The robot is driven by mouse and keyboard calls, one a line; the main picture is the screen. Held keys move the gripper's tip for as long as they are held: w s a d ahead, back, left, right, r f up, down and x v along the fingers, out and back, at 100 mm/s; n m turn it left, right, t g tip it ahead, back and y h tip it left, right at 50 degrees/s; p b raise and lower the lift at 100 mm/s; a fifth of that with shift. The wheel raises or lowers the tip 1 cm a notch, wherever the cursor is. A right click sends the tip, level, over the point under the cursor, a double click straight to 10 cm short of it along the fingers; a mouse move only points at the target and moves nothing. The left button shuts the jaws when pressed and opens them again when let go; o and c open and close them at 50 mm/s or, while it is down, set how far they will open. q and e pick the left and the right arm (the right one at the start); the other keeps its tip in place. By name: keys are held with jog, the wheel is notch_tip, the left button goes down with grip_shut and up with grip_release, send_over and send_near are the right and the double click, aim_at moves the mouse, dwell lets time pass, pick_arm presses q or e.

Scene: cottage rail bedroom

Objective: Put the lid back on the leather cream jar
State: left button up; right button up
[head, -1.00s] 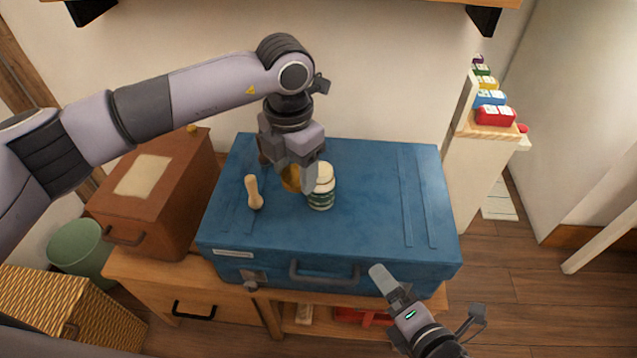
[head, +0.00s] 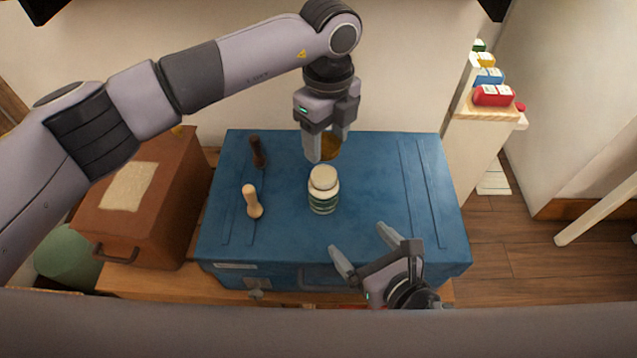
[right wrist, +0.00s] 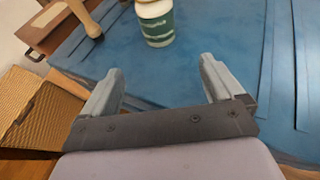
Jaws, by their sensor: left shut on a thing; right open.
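The leather cream jar (head: 323,192) stands upright on the blue trunk, white with a dark green label and a pale top. It also shows in the right wrist view (right wrist: 157,24), cut off by the upper edge. My left gripper (head: 325,150) is shut on a gold-coloured round piece, which looks like the lid (head: 331,146). It holds it behind the jar, apart from it; the fingers hide part of it. My right gripper (head: 362,244) is open and empty, in front of the jar to the right. Its spread fingers show in the right wrist view (right wrist: 160,85).
The blue trunk (head: 385,175) carries a pale wooden-handled tool (head: 252,203) and a dark-handled one (head: 258,152) left of the jar. A brown box (head: 140,210) stands at the left. A shelf with coloured blocks (head: 492,96) is at the right. The trunk's right side is clear.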

pick_arm(q)
jog(key=shift+s, duration=0.1)
pick_arm(e)
jog(key=shift+s, duration=0.1)
jog(key=w+a, duration=0.2)
jog(key=w, duration=0.1)
jog(key=w+a, duration=0.2)
jog(key=w, duration=0.2)
jog(key=w+a, duration=0.2)
jog(key=w, duration=0.2)
jog(key=shift+w+f, duration=0.15)
jog(key=shift+w, duration=0.1)
jog(key=shift+x, duration=1)
jog(key=c, duration=1.5)
pick_arm(q)
send_over(326, 176)
jog(key=shift+f, duration=2.5)
